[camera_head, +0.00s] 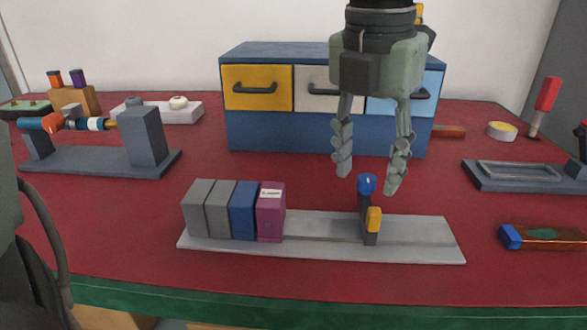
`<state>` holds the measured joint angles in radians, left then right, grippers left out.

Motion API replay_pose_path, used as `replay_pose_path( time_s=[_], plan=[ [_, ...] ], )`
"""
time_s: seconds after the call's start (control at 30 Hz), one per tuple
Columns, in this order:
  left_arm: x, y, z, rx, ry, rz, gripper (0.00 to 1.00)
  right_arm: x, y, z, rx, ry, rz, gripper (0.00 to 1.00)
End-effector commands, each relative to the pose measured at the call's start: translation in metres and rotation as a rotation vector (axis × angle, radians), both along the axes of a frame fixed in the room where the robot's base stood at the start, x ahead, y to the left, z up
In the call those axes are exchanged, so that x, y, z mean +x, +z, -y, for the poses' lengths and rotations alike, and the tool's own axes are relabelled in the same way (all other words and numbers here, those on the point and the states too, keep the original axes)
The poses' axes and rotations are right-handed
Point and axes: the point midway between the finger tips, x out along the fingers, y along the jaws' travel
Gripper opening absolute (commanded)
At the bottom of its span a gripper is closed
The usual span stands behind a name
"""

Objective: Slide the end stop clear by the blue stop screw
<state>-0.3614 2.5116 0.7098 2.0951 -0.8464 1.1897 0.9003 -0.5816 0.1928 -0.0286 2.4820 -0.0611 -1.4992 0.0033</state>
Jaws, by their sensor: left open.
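The end stop (367,226) is a thin dark grey upright piece on a light grey rail (422,246). The blue stop screw (367,184) sits at its top, and a yellow-orange part (374,219) is on its front right. My left gripper (367,178) points down from above with its fingers apart. Its fingertips are at about the height of the blue screw in the picture, one on each side. I see no contact, but the depth between them is hard to judge. My right gripper is out of view.
Two grey blocks (209,209), a blue block (243,211) and a purple labelled block (270,213) stand at the rail's left. The rail is bare between them and the stop, and to its right. A drawer cabinet (270,137) stands behind. A brown blue-ended piece (548,238) lies right.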

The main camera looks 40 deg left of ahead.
Motion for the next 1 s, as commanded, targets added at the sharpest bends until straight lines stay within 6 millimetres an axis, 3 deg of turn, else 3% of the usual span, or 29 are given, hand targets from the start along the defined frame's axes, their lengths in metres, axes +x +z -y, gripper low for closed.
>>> replay_pose_path(
  time_s=[0.5,1.0],
  plan=[
    [0.0,0.064,0.0,0.0,0.0,0.002,0.46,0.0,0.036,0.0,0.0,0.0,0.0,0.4],
    [0.0,0.065,0.0,0.0,0.0,0.0,0.46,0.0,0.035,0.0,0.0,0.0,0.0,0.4]
  ],
)
